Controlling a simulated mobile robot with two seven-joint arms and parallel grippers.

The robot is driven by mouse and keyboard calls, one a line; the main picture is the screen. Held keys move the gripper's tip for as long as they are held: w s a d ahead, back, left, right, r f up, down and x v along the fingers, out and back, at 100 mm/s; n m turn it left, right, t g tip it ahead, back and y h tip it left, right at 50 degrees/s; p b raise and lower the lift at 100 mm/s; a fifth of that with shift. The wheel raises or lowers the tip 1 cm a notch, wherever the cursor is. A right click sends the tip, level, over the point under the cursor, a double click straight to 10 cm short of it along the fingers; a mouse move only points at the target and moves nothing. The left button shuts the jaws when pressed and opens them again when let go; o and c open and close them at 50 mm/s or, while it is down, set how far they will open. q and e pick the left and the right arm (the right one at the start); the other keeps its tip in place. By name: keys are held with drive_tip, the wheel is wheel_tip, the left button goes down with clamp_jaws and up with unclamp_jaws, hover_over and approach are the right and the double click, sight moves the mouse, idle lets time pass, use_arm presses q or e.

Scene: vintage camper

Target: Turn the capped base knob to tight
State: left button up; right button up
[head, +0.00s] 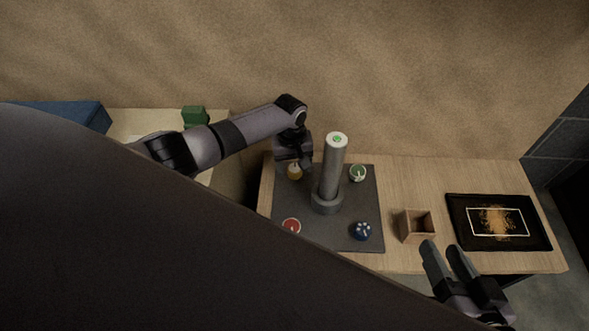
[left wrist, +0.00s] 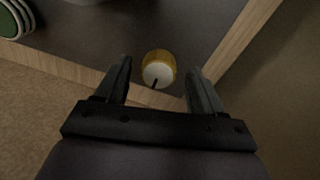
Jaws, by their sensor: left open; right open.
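A dark square base plate (head: 300,208) carries a grey upright column (head: 332,170) with a green mark on its pale top. Small round knobs sit near its corners: yellow (head: 295,173), green (head: 358,173), red (head: 291,226) and blue (head: 361,231). I cannot tell which is the capped one. My left gripper (head: 298,164) is open above the yellow knob. In the left wrist view the yellow knob (left wrist: 158,68), with a white top and dark pointer line, shows between the spread fingers, apart from both. My right gripper (head: 441,247) is open and empty at the front right.
An open wooden box (head: 416,226) stands right of the plate. A black tray (head: 457,236) with a white outline and brown patch lies further right. A green object (head: 195,116) and a blue box (head: 62,113) are at the left. My own body hides the lower left.

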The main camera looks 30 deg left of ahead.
use_arm(q)
drive_tip(key=shift+f, duration=0.3)
drive_tip(key=c, duration=1.1)
drive_tip(key=shift+o, duration=0.2)
